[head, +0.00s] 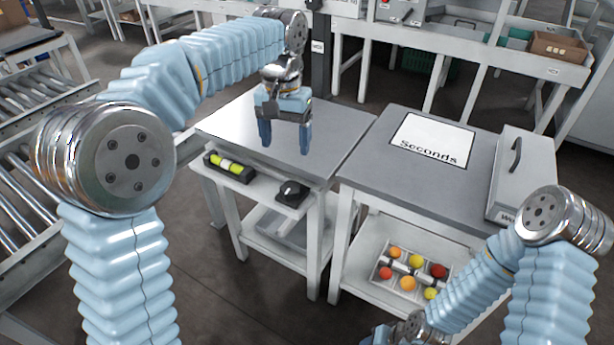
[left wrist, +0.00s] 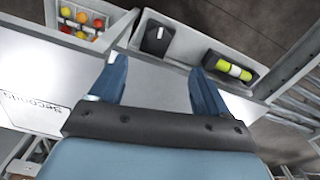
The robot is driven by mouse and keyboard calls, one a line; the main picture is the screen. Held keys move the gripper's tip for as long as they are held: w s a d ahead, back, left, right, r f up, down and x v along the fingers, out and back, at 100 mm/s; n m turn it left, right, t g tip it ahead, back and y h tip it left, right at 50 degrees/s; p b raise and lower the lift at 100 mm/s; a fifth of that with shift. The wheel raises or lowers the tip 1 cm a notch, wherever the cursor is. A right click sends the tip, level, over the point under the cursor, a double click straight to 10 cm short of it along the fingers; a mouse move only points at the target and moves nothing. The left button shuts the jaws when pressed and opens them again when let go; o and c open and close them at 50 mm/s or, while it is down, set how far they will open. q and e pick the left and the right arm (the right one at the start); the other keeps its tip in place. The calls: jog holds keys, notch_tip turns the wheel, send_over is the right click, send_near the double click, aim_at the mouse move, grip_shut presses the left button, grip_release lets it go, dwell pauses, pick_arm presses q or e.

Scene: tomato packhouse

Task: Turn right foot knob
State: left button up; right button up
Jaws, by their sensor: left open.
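A black knob-like piece (head: 291,193) sits at the right end of the light ledge on the front of the left grey-topped table; it also shows in the left wrist view (left wrist: 157,38). I cannot tell for sure that it is the right foot knob. My left gripper (head: 285,149) points down over the table, behind the black piece and apart from it. In the left wrist view its fingers (left wrist: 158,88) are spread with nothing between them. My right gripper (head: 384,336) is at the bottom edge, mostly cut off, so its fingers cannot be read.
The second table (head: 375,165) bears a "Seconds" sheet (head: 432,140) and a grey box with a handle (head: 522,175). A tomato tray (head: 380,275) is below. The left tabletop is bare.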

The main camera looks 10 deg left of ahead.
aim_at(289, 189)
pick_arm(q)
notch_tip(289, 189, down, 14)
jog(key=shift+w+d+r+b, duration=0.1)
jog(key=shift+b, duration=0.75)
jog(key=c, duration=1)
jog(key=shift+r+m+p, duration=0.15)
jog(key=shift+m+p, duration=0.15)
jog(key=shift+m, duration=0.1)
jog(key=shift+c, duration=0.2)
jog(key=shift+m, duration=0.4)
jog(key=o, duration=1)
